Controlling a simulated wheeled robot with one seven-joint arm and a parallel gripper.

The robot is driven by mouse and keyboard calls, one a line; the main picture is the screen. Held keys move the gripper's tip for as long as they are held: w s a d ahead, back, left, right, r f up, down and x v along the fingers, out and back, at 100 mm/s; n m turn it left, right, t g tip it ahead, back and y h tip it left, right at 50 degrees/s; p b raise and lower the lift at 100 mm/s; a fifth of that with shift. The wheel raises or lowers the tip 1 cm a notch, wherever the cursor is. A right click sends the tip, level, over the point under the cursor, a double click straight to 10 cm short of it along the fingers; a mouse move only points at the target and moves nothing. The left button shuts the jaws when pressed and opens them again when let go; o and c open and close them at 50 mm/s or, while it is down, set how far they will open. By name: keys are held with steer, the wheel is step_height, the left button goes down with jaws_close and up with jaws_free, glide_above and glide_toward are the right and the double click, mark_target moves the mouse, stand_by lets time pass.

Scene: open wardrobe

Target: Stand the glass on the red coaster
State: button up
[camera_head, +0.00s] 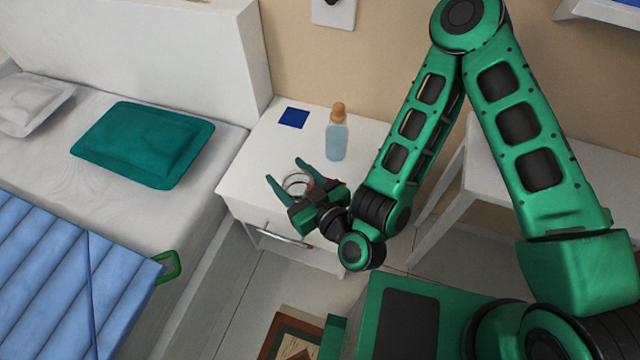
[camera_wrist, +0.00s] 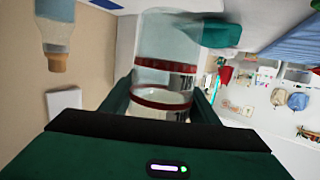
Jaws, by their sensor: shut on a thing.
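My gripper (camera_head: 287,173) is over the front of the white nightstand, its fingers on either side of a clear glass (camera_head: 297,182). In the wrist view the glass (camera_wrist: 165,97), with dark red bands, sits between the two fingers (camera_wrist: 165,105), and the gripper is shut on it. How far the glass is above the nightstand top is hard to tell. A small bit of red (camera_head: 321,181) shows beside the gripper in the head view; I cannot tell whether it is the red coaster or part of the glass. No whole red coaster is visible.
The white nightstand (camera_head: 260,165) carries a blue square (camera_head: 293,117) at the back and a bottle with an orange-brown cap (camera_head: 337,140) behind my gripper. A drawer handle (camera_head: 283,237) is on its front. The bed with a teal pillow (camera_head: 145,143) is at left.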

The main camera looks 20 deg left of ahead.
steer(key=shift+w+d+f, duration=0.5)
steer(key=shift+w+f, duration=1.3)
steer(key=shift+w, duration=0.05)
steer(key=shift+w+d+f, duration=0.5)
steer(key=shift+w+f, duration=1.25)
steer(key=shift+w, duration=0.1)
steer(key=shift+w+d+f, duration=0.5)
steer(key=shift+w+f, duration=1.3)
steer(key=shift+w, duration=0.05)
steer(key=shift+f, duration=0.1)
steer(key=o, duration=1.2)
steer(key=shift+c, duration=0.2)
steer(key=shift+s+d, duration=0.1)
